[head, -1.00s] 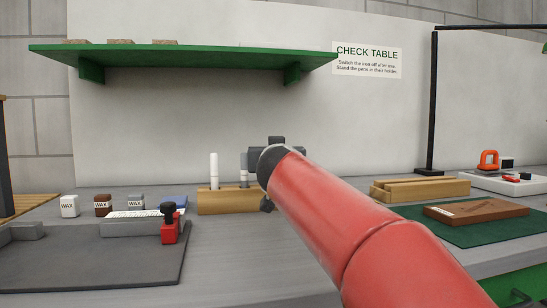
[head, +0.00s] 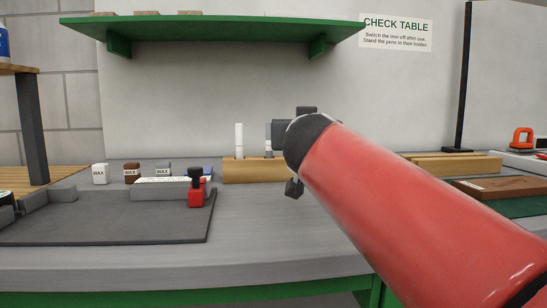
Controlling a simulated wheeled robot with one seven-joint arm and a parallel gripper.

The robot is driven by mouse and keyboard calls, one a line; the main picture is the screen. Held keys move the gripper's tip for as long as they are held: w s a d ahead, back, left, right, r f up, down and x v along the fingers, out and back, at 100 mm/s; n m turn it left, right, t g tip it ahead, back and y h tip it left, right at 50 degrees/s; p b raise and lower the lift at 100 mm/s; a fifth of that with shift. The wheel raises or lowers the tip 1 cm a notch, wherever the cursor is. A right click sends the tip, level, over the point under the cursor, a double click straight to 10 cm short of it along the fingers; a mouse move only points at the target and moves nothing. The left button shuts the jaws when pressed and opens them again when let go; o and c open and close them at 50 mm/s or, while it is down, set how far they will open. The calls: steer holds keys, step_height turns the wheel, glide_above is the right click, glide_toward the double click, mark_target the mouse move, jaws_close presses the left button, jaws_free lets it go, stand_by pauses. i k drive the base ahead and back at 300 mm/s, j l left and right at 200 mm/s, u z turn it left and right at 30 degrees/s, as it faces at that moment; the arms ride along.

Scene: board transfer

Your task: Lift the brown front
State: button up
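The brown front (head: 503,188) is a flat brown board lying at the right of the head view. My gripper (head: 297,150) is in the middle of the view, over the bench near the wooden pen holder and well left of the brown front. My red arm hides most of the gripper. Only dark parts show above and below the wrist, so its fingers and anything between them are hidden.
The wooden holder (head: 245,170) has upright pens. A wooden block (head: 460,164) lies behind the brown front. A green shelf (head: 220,27) hangs above. The bench's front middle is clear.

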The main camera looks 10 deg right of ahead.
mark_target(491, 188)
steer(key=k+j, duration=0.1)
steer(key=k, duration=0.4)
steer(key=k+j, duration=0.15)
steer(key=k, duration=0.3)
